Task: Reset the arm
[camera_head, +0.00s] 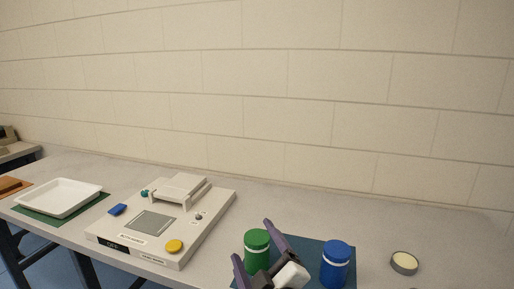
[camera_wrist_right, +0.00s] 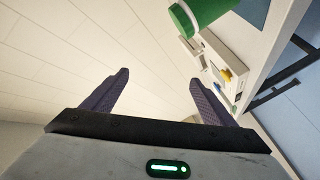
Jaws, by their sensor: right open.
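My right gripper (camera_head: 258,254) is at the bottom of the head view, in front of the dark mat. Its two purple fingers are apart, with the green jar (camera_head: 257,243) showing behind and between them; I cannot tell whether they touch it. In the right wrist view the gripper (camera_wrist_right: 160,95) is open with nothing between its fingers, and the green jar (camera_wrist_right: 205,10) is at the top, beyond the fingertips. The badge press (camera_head: 160,222) stands on the table left of the gripper. My left gripper does not show.
A blue jar (camera_head: 336,264) stands on the dark mat (camera_head: 304,250) right of the gripper. A small round tin (camera_head: 404,263) is further right. The table's back right (camera_head: 440,225) is clear.

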